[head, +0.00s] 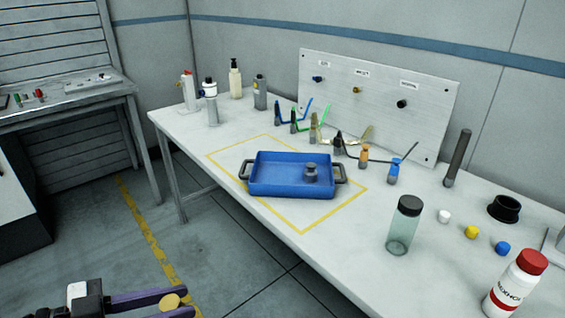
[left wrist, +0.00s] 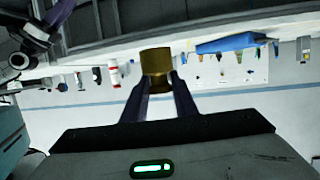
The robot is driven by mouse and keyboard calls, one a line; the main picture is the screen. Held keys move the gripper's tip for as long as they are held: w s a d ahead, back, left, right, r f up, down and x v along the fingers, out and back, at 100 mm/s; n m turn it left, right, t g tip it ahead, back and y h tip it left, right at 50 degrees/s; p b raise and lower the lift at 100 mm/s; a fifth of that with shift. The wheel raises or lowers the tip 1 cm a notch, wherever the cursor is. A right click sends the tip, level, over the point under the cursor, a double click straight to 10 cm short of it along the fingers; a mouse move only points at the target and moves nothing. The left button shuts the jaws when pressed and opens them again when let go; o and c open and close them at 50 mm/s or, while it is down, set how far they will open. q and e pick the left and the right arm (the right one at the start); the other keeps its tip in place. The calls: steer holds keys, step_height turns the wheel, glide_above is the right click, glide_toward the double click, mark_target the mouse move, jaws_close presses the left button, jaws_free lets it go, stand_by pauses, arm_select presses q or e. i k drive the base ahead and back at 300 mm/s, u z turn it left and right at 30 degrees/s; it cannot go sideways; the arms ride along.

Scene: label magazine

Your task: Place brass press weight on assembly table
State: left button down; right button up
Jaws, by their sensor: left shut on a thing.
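The brass press weight (head: 169,301) is a small gold-coloured cylinder at the bottom left of the head view. My left gripper (head: 186,302) is shut on it, with the weight between its two dark purple fingers. It also shows between the fingertips in the left wrist view (left wrist: 156,60). The gripper is over the floor, apart from the table. The assembly table (head: 262,222) is a long white-topped table with a yellow outlined rectangle. A blue tray (head: 290,188) with dark handles stands inside the outline and holds a small grey weight (head: 311,172). My right gripper is not in view.
A greenish jar (head: 404,226), a red-capped bottle (head: 515,284) and small coloured caps crowd the table's right end. Several bottles stand at the far left. Small tools stand before a pegboard panel (head: 378,100). The outline's front left strip is bare.

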mark_target(235, 157)
steer(key=u, duration=0.6)
steer(key=k, duration=1)
steer(key=u, duration=1.25)
steer(key=i, duration=1.95)
steer(key=z, duration=0.95)
steer(key=i, duration=1.4)
steer(key=z, duration=1.85)
steer(key=i, duration=0.7)
steer(key=z, duration=0.5)
